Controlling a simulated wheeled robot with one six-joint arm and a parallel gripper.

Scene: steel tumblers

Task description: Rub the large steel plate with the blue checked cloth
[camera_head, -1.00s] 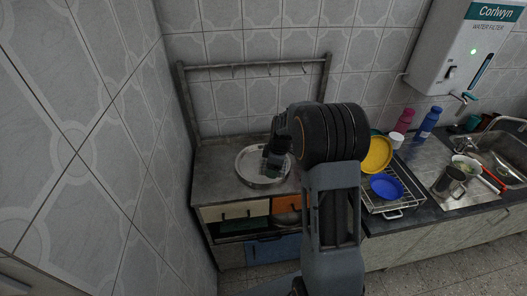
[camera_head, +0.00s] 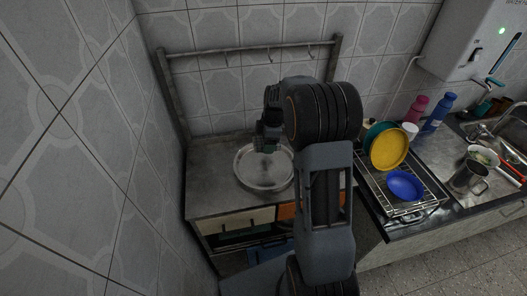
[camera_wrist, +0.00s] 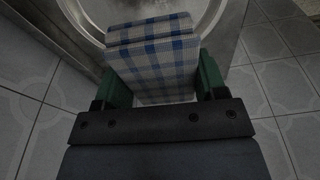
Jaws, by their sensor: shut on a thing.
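The large steel plate (camera_head: 262,183) is round and lies on the steel-topped cabinet at the left. Its rim also shows at the top of the wrist view (camera_wrist: 207,30). The blue checked cloth (camera_wrist: 152,68) is folded, white with blue bands, and sits between the green fingers of my gripper (camera_wrist: 155,85). My gripper is shut on the cloth. In the head view my gripper (camera_head: 268,143) is over the back part of the plate, and the cloth cannot be made out there. I cannot tell whether the cloth touches the plate.
A rail with hooks (camera_head: 250,52) stands behind the cabinet top (camera_head: 215,205). A tiled wall is close on the left. To the right a wire rack holds a yellow plate (camera_head: 388,149) and a blue bowl (camera_head: 404,185). Bottles, a steel mug (camera_head: 468,180) and a sink lie further right.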

